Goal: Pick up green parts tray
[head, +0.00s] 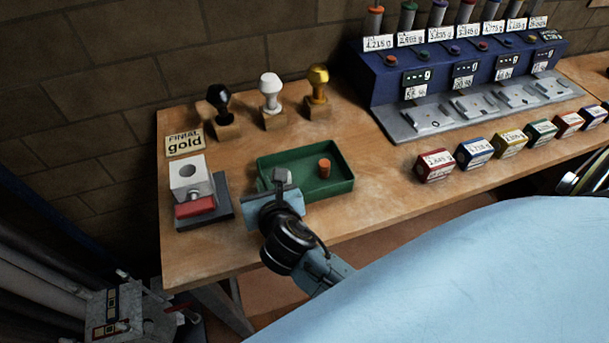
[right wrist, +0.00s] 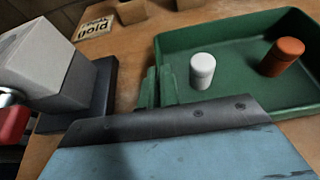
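The green parts tray (head: 341,186) lies on the wooden bench and also shows in the right wrist view (right wrist: 235,32). An orange cylinder (head: 324,168) stands in it, and the right wrist view shows a white cylinder (right wrist: 202,71) standing in it too. My right gripper (head: 281,178) is at the tray's front left part and covers some of it in the head view. In the right wrist view, small upright green pieces (right wrist: 157,88) show at the tray's left end, just beyond the gripper body. The fingertips are hidden, so I cannot tell open from shut.
A grey-white block fixture with a red part (head: 190,180) stands left of the tray. Black, white and gold finials (head: 318,86) stand on wooden blocks behind. Several small labelled boxes (head: 475,152) and a blue dispenser rack (head: 385,75) are to the right.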

